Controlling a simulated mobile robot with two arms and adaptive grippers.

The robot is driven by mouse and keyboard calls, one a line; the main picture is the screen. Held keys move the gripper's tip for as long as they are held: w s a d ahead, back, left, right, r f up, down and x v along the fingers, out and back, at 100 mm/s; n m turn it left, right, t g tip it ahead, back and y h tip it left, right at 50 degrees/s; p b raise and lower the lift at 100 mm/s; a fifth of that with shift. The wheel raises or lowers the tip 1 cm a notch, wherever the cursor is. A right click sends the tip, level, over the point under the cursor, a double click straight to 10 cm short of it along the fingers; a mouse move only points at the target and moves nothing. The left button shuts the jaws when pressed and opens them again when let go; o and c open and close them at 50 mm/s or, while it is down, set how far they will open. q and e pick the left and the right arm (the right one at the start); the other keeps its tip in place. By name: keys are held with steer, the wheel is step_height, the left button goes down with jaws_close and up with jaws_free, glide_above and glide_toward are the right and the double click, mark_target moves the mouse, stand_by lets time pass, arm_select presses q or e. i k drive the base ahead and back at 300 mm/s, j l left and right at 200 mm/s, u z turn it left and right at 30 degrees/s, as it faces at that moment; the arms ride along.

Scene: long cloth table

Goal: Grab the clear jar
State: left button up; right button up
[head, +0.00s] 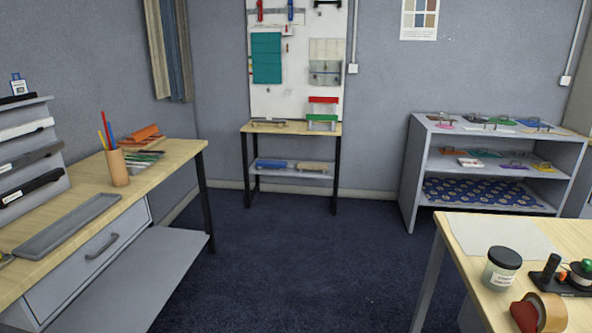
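A clear jar (501,270) with a black lid and a white label stands upright on the wooden table (467,263) at the lower right of the head view. Its contents look pale through the side. Neither of my grippers shows in this view.
A roll of brown tape (548,312) lies just in front of the jar, and a black tool with a green knob (567,279) is to its right. A grey sheet (500,235) lies behind it. A desk (150,178) stands left. The dark floor (300,270) between is clear.

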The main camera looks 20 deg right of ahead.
mark_target(498, 279)
steer(key=i+z, duration=0.15)
steer(key=z, duration=0.3)
steer(key=i+j+z, duration=0.1)
steer(key=z, duration=0.3)
steer(key=i+j+z, duration=0.15)
steer(key=z, duration=0.3)
steer(key=i+j+z, duration=0.15)
steer(key=z, duration=0.3)
steer(key=j+z, duration=0.2)
steer(key=z, duration=0.2)
steer(key=i, duration=0.05)
